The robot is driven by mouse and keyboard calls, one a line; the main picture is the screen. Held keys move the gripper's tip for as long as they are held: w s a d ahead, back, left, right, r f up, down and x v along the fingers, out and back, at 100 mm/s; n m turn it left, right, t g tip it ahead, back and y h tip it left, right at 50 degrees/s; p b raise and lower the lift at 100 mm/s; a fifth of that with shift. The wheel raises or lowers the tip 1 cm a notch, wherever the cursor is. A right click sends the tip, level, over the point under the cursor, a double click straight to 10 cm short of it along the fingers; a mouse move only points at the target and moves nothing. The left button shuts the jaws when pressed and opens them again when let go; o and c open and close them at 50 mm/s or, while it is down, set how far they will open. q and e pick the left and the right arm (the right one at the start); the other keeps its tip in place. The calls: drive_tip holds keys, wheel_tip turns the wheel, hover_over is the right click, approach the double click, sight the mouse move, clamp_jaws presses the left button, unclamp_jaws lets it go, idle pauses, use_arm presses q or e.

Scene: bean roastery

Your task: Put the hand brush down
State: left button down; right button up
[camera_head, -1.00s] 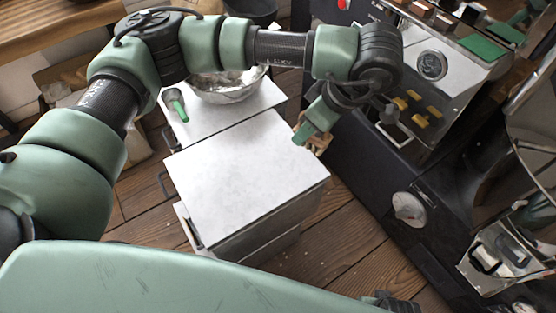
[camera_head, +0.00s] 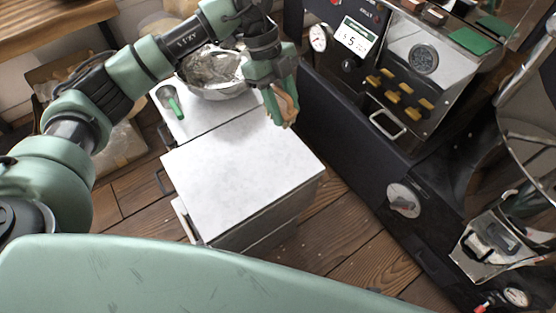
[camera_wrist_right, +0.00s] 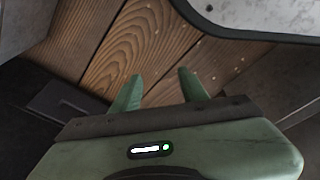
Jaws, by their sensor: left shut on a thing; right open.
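The hand brush (camera_head: 290,100) is a tan, wooden-looking thing. My left gripper (camera_head: 279,98) is shut on it. In the head view it is held tilted at the far right edge of the white cabinet top (camera_head: 235,180). I cannot tell whether the brush touches the top. The gripper's fingers hide part of the brush. My right gripper (camera_wrist_right: 158,90) shows in the right wrist view, open and empty above the wooden floor, with its two green fingers apart.
A metal bowl (camera_head: 222,92) and a green-handled scoop (camera_head: 174,105) stand on the farther white surface. The dark roasting machine (camera_head: 350,130) stands close on the right. The nearer white top is clear. Wooden floor (camera_head: 345,235) lies around it.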

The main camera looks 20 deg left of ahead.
use_arm(q)
drive_tip(key=shift+a+n+t, duration=0.15)
drive_tip(key=shift+n+t, duration=0.15)
drive_tip(key=shift+n, duration=0.6)
wheel_tip(320, 180, down, 16)
drive_tip(key=shift+w+r+b, duration=0.1)
drive_tip(key=shift+b, duration=1.1)
drive_tip(key=shift+f+b, duration=0.4)
drive_tip(key=shift+f, duration=1.75)
use_arm(e)
drive_tip(key=w+r, duration=0.3)
drive_tip(key=r, duration=0.7)
drive_tip(key=shift+w+a, duration=0.15)
drive_tip(key=shift+a, duration=0.05)
use_arm(q)
drive_tip(key=shift+f, duration=0.1)
drive_tip(key=c, duration=0.9)
unclamp_jaws()
use_arm(e)
drive_tip(key=shift+t, duration=0.3)
